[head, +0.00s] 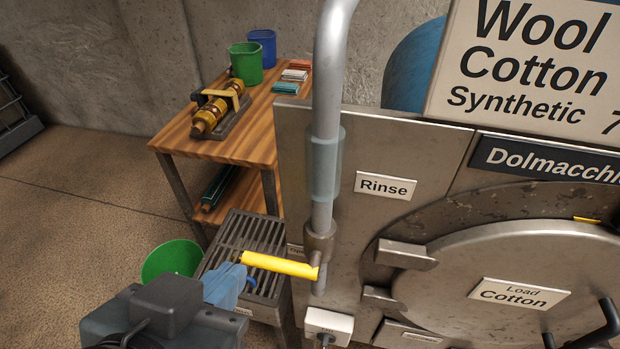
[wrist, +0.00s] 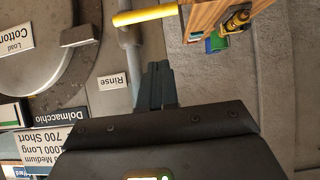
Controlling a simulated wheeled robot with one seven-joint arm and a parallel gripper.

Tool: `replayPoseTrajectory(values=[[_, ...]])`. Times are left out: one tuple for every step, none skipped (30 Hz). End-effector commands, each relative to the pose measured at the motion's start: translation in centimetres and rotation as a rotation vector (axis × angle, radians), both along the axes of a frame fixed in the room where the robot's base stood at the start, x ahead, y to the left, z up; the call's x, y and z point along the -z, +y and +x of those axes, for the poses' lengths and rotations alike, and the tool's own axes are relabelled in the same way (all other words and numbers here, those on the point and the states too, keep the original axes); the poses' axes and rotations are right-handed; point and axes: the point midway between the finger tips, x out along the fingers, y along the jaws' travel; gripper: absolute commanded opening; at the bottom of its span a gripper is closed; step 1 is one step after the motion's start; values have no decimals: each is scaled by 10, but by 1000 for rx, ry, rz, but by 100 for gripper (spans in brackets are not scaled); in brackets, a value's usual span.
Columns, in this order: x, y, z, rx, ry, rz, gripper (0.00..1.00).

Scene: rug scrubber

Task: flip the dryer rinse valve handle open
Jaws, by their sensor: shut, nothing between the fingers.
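The yellow valve handle (head: 280,265) sticks out to the left, nearly level, from a fitting low on the vertical grey pipe (head: 325,100). The pipe runs beside the "Rinse" label (head: 385,186). In the wrist view, which is turned upside down, the handle (wrist: 145,15) lies at the top, beyond the fingertips. My gripper (head: 238,272) is shut and empty, with its fingertips by the handle's free left end. In the wrist view the gripper (wrist: 157,70) shows a gap to the handle. I cannot tell from the head view whether they touch.
The steel machine with its round door (head: 520,265) stands at the right. A white socket box (head: 329,325) sits below the pipe. A wooden table (head: 250,130) with cups and a brass part stands behind. A green bucket (head: 172,258) and a slatted metal grate (head: 245,240) are at lower left.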

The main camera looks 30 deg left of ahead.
Motion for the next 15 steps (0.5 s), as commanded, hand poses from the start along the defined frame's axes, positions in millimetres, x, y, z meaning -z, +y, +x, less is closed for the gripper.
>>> replayPoseTrajectory(values=[[5, 1, 8, 4, 1, -4, 0], [9, 2, 13, 4, 2, -5, 0], [13, 3, 20, 4, 2, -3, 0], [16, 5, 25, 4, 2, -5, 0], [19, 6, 30, 4, 2, -5, 0], [24, 8, 36, 2, 2, -4, 0], [27, 8, 41, 4, 2, -4, 0], [30, 10, 46, 4, 1, -4, 0], [34, 12, 51, 3, 1, -3, 0], [38, 13, 56, 3, 2, -3, 0], [40, 13, 60, 3, 2, -3, 0], [48, 14, 59, 0, 3, -6, 0], [53, 14, 59, -1, 3, -6, 0], [57, 14, 60, 1, 3, -5, 0], [62, 14, 61, 1, 2, -3, 0]])
